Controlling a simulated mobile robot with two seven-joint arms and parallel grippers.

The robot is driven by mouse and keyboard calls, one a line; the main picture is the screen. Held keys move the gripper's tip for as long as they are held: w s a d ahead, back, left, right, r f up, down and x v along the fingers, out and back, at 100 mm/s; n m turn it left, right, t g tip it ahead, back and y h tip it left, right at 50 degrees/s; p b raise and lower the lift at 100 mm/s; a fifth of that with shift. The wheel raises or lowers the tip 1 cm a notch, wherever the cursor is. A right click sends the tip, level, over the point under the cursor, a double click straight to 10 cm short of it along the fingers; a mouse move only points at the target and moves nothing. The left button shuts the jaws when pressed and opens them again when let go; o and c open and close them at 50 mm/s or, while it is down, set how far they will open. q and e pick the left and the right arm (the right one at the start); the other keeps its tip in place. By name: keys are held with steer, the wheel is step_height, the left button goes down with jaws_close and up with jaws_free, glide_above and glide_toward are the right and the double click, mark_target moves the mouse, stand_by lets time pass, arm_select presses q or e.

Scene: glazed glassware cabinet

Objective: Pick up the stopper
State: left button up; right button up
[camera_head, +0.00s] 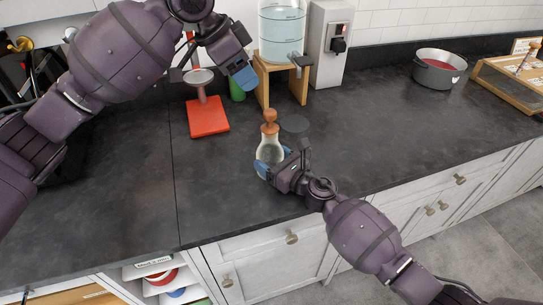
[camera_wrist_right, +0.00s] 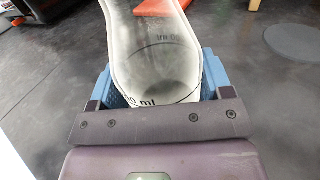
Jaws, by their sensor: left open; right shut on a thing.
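The stopper (camera_head: 269,121) is brown with a round knob and sits upright in the mouth of a clear glass flask (camera_head: 270,148). The flask stands on the dark counter. My right gripper (camera_head: 274,164) is shut on the lower part of the flask, with blue fingertips on both sides. The right wrist view shows the flask's glass body (camera_wrist_right: 158,50) with printed markings between the fingers; the stopper is outside that view. My left gripper (camera_head: 238,75) is open and empty, above the counter, up and left of the stopper and apart from it.
A red stand (camera_head: 208,118) is left of the flask. A wooden stand (camera_head: 262,88) bearing a large glass vessel (camera_head: 282,30) of liquid is behind it. A dark round disc (camera_head: 294,124) lies close by. A pot (camera_head: 439,70) is far right.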

mark_target(269, 112)
arm_select(q)
steer(key=shift+o, duration=0.8)
steer(key=shift+n+t+y, duration=0.4)
steer(key=shift+y, duration=0.2)
steer(key=d, duration=0.1)
steer(key=s+d, duration=0.1)
steer(key=d, duration=0.1)
steer(key=s+d, duration=0.1)
steer(key=d, duration=0.1)
steer(key=shift+f, duration=0.25)
steer(key=f+n+y, duration=0.1)
steer(key=f+n, duration=0.1)
steer(key=n, duration=0.1)
steer(key=w+f+n+t, duration=0.1)
steer(key=f+n, duration=0.1)
steer(key=n, duration=0.1)
steer(key=w+f+n+y, duration=0.1)
steer(key=f+n, duration=0.2)
steer(key=shift+w+t+y, duration=0.25)
steer(key=shift+t+y, duration=0.05)
steer(key=x, duration=0.4)
steer(key=shift+a, duration=0.25)
steer(key=shift+w+d+f, duration=0.15)
steer(key=shift+w+f, duration=0.1)
steer(key=shift+f, duration=0.4)
steer(key=c, duration=1)
